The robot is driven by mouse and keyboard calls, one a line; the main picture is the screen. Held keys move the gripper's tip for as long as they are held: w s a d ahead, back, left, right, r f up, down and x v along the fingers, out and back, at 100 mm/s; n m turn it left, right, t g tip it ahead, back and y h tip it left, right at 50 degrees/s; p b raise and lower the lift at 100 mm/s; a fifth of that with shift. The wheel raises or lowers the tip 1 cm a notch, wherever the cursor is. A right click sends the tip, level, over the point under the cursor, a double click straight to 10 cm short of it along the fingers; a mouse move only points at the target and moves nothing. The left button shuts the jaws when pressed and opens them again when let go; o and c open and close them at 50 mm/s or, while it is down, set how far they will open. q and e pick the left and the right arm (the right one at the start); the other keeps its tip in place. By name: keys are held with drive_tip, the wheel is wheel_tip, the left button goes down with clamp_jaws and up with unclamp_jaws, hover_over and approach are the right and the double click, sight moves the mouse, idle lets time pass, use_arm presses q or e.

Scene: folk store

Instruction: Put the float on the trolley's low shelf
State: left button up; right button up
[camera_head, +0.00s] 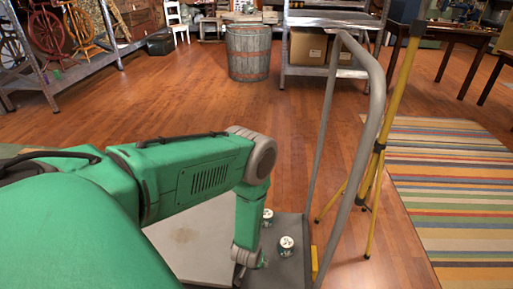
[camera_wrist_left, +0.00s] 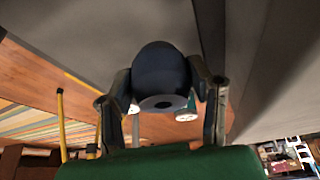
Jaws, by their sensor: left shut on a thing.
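My left gripper (camera_wrist_left: 162,85) is shut on the float (camera_wrist_left: 160,70), a dark, rounded thing with a paler ring and hole at its near end. In the head view my green left arm reaches down to the trolley, with the gripper (camera_head: 239,276) low at the bottom edge; the float cannot be made out there. The trolley shows its tall grey tube handle (camera_head: 371,110) and a dark grey deck (camera_head: 290,271). Whether the float touches a surface cannot be told. My right gripper is not in view.
Two small silvery-white things (camera_head: 287,246) (camera_head: 268,216) stand on the dark deck. A pale, stained panel (camera_head: 195,240) lies left of it. A yellow tripod (camera_head: 381,140) stands right of the handle. A striped rug (camera_head: 450,190) lies further right; wooden floor is open beyond.

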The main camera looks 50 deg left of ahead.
sight(256, 274)
use_arm(q)
wheel_tip(256, 274, down, 7)
drive_tip(key=b, duration=0.3)
drive_tip(key=shift+r, duration=0.15)
drive_tip(key=shift+c, duration=0.6)
drive_tip(key=o, duration=1)
